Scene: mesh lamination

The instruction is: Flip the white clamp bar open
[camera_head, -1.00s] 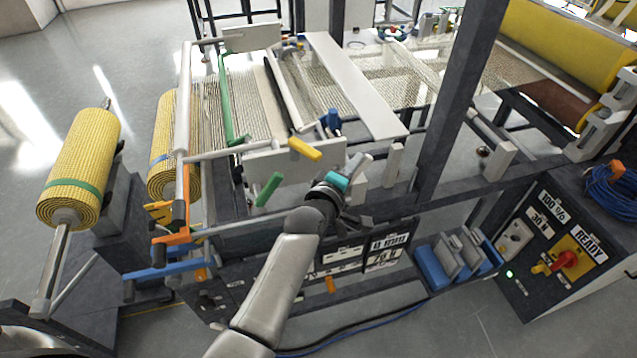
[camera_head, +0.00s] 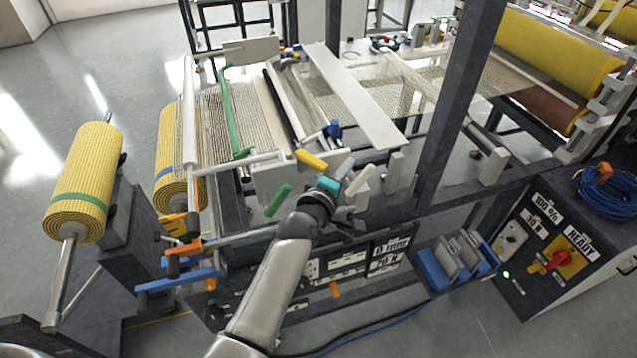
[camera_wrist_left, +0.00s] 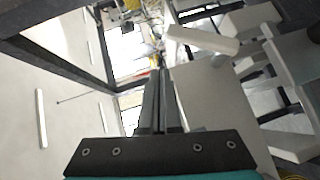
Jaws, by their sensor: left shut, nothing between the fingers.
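A slim white bar (camera_head: 287,98) lies across the mesh web on the machine, its near end beside a blue part. A short white handle (camera_head: 361,181) tilts up at the machine's near side. I cannot tell whether it joins the bar. My left gripper (camera_head: 344,168), with a teal band at its wrist, is shut and empty just left of this handle. In the left wrist view the closed fingers (camera_wrist_left: 160,75) point forward, with a white bar-like part (camera_wrist_left: 201,41) to the right of their tips. Contact is not clear. My right gripper is out of view.
A yellow handle (camera_head: 311,160) and a green handle (camera_head: 279,200) stick out close to my left gripper. A dark upright post (camera_head: 455,95) stands to the right. A blue rack (camera_head: 455,262) and control box (camera_head: 550,250) are lower right. Yellow rolls (camera_head: 84,185) stand left.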

